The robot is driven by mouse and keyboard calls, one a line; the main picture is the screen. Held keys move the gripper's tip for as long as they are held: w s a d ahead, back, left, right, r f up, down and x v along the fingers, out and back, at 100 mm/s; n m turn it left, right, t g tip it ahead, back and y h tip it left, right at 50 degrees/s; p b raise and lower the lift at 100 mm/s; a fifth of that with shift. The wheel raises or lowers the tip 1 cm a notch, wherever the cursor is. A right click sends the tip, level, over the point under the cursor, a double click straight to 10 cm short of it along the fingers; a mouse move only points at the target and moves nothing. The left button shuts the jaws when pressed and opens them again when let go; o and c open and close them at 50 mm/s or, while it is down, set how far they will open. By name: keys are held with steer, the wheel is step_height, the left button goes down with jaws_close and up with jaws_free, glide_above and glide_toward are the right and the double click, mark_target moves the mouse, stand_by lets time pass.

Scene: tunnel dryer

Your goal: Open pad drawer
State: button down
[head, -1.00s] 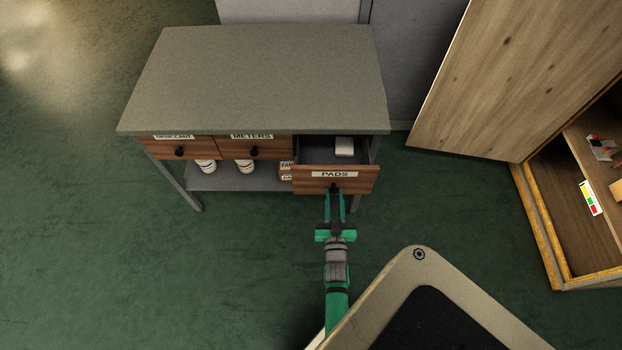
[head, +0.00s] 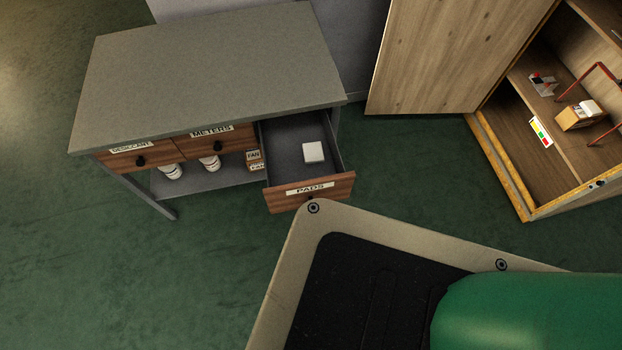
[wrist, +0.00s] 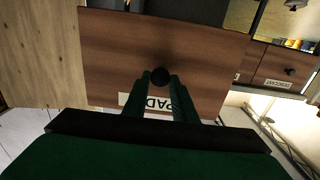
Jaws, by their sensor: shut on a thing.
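The pad drawer (head: 312,190), labelled PADS, stands pulled well out of the grey bench (head: 210,65). A white pad block (head: 313,152) lies inside it. In the wrist view the drawer's wooden front (wrist: 120,60) is close, with its round black knob (wrist: 160,76) between the fingers. My gripper (wrist: 161,84) is shut on that knob.
The METERS drawer (head: 217,146) and DESICCANT drawer (head: 140,160) are shut. White jars and small FAN boxes (head: 254,161) sit on the shelf below. An open wooden cabinet (head: 525,205) stands at the right. Green floor at the left is clear.

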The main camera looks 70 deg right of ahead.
steer(key=c, duration=1.5)
jaws_free()
steer(key=shift+o, duration=0.2)
steer(key=v, duration=1.1)
